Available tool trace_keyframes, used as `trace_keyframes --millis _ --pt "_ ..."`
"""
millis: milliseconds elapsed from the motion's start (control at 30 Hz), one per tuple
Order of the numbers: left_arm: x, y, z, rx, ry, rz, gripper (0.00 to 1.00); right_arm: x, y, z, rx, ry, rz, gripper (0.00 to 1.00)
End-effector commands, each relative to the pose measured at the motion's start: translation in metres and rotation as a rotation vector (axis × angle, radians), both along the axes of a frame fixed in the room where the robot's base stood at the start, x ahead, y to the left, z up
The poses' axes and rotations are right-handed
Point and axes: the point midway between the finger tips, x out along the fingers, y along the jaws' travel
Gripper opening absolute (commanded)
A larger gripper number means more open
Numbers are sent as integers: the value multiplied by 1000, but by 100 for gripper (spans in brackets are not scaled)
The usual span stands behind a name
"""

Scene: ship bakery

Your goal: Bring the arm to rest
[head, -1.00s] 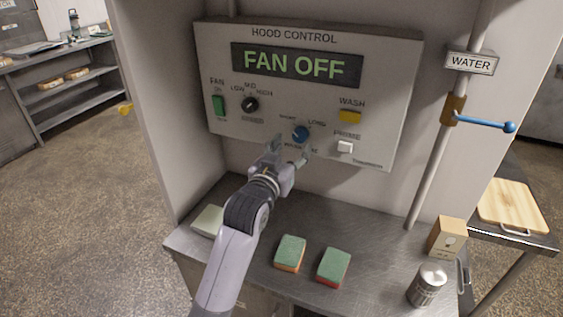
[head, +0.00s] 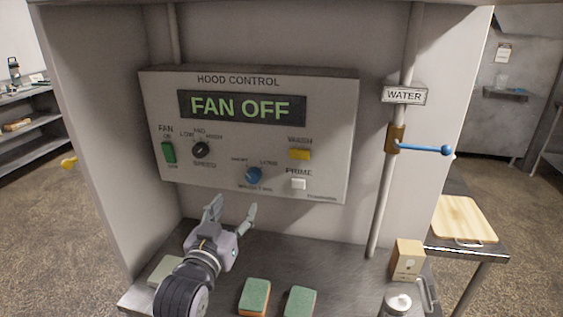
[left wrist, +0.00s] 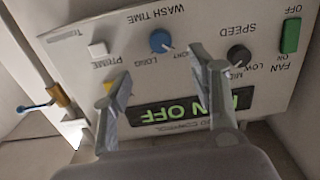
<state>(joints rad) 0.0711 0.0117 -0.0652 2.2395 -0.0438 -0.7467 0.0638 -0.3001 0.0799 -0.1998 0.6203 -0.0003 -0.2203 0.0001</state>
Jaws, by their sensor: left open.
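My left gripper (head: 232,211) is open and empty in the head view. It is below the hood control panel (head: 330,160), apart from it, over the steel counter. The panel display (head: 242,107) reads FAN OFF. The blue wash time knob (head: 253,175) is just above the fingertips in the picture. In the left wrist view the panel appears upside down, with the gripper fingers (left wrist: 160,95) spread in front of it and the blue knob (left wrist: 162,41) beyond them. My right gripper does not show.
Sponges (head: 255,296) (head: 299,302) and a pale block (head: 166,270) lie on the counter. A small box (head: 407,260) and a metal can (head: 398,304) stand at its right. A pipe with a blue water lever (head: 425,149) rises behind them. A cutting board (head: 460,219) lies on the right-hand table.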

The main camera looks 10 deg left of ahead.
Motion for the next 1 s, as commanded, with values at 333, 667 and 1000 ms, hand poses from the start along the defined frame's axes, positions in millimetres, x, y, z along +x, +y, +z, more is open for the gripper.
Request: trace_keyframes --millis 333,667,1000 --pt "-94 -1 -158 69 528 -27 54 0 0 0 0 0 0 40" --pt "-239 2 -259 139 1041 -78 54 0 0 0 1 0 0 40" --pt "-297 3 -328 170 1270 -106 54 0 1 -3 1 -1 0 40"
